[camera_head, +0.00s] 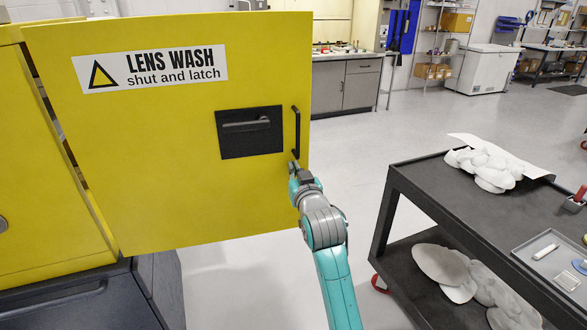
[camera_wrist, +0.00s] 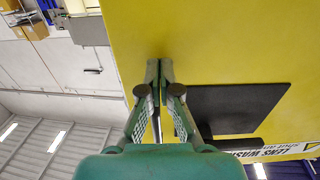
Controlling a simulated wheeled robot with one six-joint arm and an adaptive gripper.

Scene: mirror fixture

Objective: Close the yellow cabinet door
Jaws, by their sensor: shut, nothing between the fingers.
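The yellow cabinet door (camera_head: 190,195) stands swung open from the yellow cabinet body (camera_head: 45,190), with a slanting gap along its left edge. It bears a "LENS WASH shut and latch" label (camera_head: 154,68), a black recessed latch plate (camera_head: 250,145) and an upright black handle (camera_head: 297,130) near its right edge. My gripper (camera_head: 293,166) is at the handle's lower end, close to the door's free edge. In the wrist view the gripper (camera_wrist: 160,64) is shut and empty, tips at the yellow door (camera_wrist: 215,45) near its edge. I cannot tell whether they touch it.
A dark unit (camera_head: 130,295) is under the cabinet. Grey floor (camera_head: 350,155) is open between door and cart. A grey counter (camera_head: 345,85) stands behind.

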